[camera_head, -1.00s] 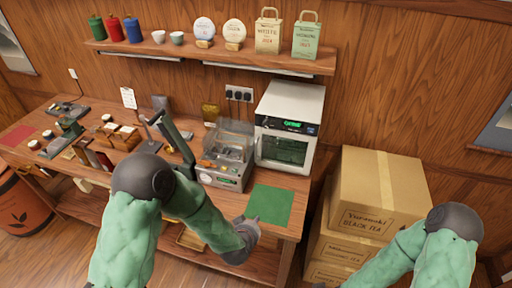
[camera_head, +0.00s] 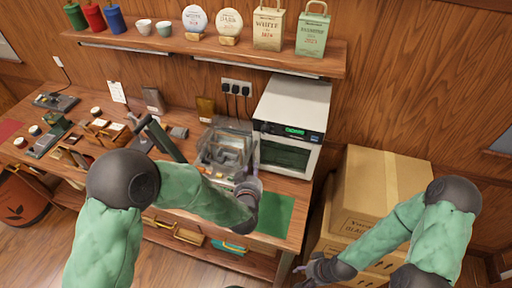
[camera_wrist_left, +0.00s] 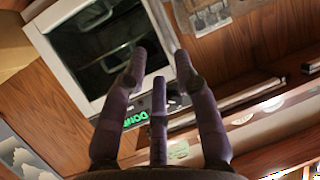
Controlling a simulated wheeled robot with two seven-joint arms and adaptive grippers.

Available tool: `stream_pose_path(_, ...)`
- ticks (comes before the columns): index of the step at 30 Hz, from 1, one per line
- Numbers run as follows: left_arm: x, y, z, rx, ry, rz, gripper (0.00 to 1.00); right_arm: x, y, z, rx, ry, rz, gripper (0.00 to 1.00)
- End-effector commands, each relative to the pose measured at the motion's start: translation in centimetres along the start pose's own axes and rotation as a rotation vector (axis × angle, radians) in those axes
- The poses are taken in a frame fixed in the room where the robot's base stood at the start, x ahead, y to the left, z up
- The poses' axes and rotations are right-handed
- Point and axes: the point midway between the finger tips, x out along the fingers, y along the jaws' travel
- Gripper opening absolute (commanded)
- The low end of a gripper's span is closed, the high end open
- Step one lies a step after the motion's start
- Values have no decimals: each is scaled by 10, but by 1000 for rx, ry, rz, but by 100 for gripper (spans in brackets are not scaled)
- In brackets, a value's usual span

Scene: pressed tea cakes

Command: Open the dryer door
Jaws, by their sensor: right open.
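The dryer (camera_head: 300,100) is a white box with a green lit display, at the right end of the workbench. Its dark-windowed door (camera_head: 285,155) looks shut. In the left wrist view the dryer door (camera_wrist_left: 100,45) fills the upper left, and the display reads "DONE". My left gripper (camera_head: 250,187) is in front of and below the dryer, near the clear-covered machine. In the left wrist view its fingers (camera_wrist_left: 160,60) are spread, with nothing between them, and overlap the door's edge. My right gripper (camera_head: 318,268) is open and low, beside the cardboard boxes.
A clear-covered machine (camera_head: 225,155) stands left of the dryer. A green mat (camera_head: 275,215) lies on the bench in front of the dryer. Stacked cardboard boxes (camera_head: 375,185) stand to the right. A shelf (camera_head: 200,50) with bags and tins runs above.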

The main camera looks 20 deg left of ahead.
Motion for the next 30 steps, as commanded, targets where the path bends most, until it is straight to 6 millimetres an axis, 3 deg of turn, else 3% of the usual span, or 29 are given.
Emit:
stream_pose_path(5,15,0,1,0,0,-1,30,2,1,1,1,-2,0,53)
stream_pose_path(18,88,0,1,0,-1,-1,30,9,3,0,0,-1,0,53)
stream_pose_path(24,104,0,0,1,0,0,30,10,4,0,0,-1,0,53)
stream_pose_path(30,108,0,0,1,1,0,30,10,4,0,0,-1,0,53)
